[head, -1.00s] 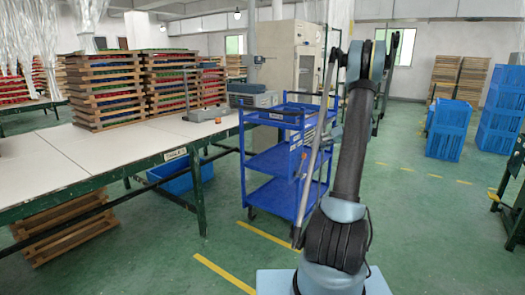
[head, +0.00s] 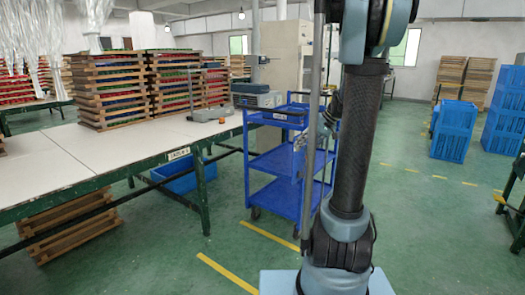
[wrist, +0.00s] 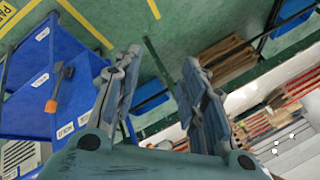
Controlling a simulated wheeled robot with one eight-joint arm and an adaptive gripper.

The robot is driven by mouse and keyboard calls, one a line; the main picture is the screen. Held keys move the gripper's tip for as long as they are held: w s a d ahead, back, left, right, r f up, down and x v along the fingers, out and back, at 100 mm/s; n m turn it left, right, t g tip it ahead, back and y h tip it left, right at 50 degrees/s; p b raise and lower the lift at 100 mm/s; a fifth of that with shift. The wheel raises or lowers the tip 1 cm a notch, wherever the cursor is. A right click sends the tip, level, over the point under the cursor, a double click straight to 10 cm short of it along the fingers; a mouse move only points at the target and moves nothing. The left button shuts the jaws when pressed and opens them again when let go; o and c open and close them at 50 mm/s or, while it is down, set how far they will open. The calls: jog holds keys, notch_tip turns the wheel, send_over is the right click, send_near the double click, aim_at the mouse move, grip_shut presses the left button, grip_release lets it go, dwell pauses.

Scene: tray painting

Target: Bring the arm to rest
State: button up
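My arm (head: 350,150) stands nearly upright on my base in the head view, and its elbow is cut off by the top edge. My gripper (wrist: 161,56) shows in the wrist view, with its two grey fingers spread apart. Nothing is between the fingers, and green floor shows in the gap. In the head view I cannot make out the fingers clearly, as the arm partly covers that area.
A blue cart (head: 274,162) stands just left of my arm; the wrist view shows an orange-tipped tool (wrist: 57,88) on it. A long white-topped table (head: 95,152) with stacked trays (head: 108,90) is at left. Blue crates (head: 453,130) stand at right. Green floor (head: 430,225) lies open there.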

jog(key=s+a+f+m+h, duration=0.1)
jog(key=s+a+f+h, duration=0.15)
jog(key=s, duration=1.35)
jog(key=s+d+f+h, duration=0.2)
jog(key=s+f, duration=0.3)
jog(key=s, duration=0.2)
jog(key=s+d+f+m+h, duration=0.1)
jog(key=s+f+h, duration=0.1)
jog(key=s+f, duration=0.2)
jog(key=s, duration=0.3)
jog(key=shift+s+d+f+m, duration=0.3)
jog(key=shift+s+d+f, duration=0.05)
jog(key=shift+s+d, duration=0.05)
jog(key=shift+w+f, duration=0.25)
jog(key=shift+w, duration=0.25)
jog(key=shift+s, duration=0.1)
jog(key=shift+c, duration=0.6)
jog(key=shift+s, duration=0.1)
